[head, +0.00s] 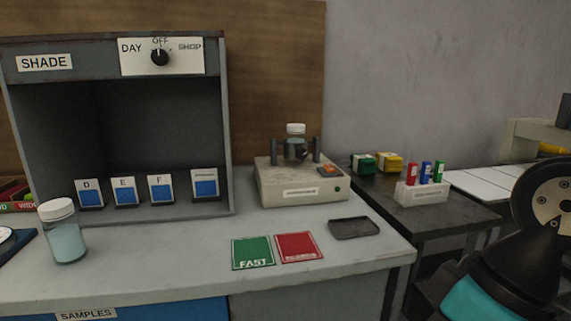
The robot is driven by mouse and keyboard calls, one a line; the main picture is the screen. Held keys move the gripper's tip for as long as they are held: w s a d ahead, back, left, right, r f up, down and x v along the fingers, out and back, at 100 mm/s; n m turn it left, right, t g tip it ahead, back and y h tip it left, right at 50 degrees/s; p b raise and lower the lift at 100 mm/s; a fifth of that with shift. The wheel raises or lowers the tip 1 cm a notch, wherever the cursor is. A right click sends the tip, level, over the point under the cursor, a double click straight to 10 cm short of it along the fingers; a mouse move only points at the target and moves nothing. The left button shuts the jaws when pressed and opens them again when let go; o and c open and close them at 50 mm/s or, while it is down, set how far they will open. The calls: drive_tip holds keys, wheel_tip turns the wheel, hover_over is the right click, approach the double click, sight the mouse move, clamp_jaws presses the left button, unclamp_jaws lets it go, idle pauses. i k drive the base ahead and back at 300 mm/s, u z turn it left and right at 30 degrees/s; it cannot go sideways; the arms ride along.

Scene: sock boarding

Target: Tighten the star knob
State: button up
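A beige bench device (300,187) stands on the grey bench right of the dark booth. Two dark upright posts rise from its top. A small clear jar with a white cap (296,129) sits between the posts. Dark parts of the holder (297,152) show around and below the jar. I cannot make out a star knob among them; it is too small or hidden. The device has an orange switch (328,170) and a green light on its front. My gripper is not in view; only part of my arm shows at the lower right.
A jar of pale blue liquid (67,236), a green card (253,252), a red card (299,246) and a black tray (354,228) are on the bench. The shade booth (220,120) has a dial. A darker side table (455,217) holds green and yellow items and a white rack (421,192).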

sight(301, 155)
drive_tip(key=u, duration=0.5)
drive_tip(key=k, duration=1.15)
drive_tip(key=u, duration=0.95)
drive_tip(key=i, duration=1.3)
drive_tip(key=z, duration=1.05)
drive_tip(key=i, duration=0.8)
drive_tip(key=z, duration=0.05)
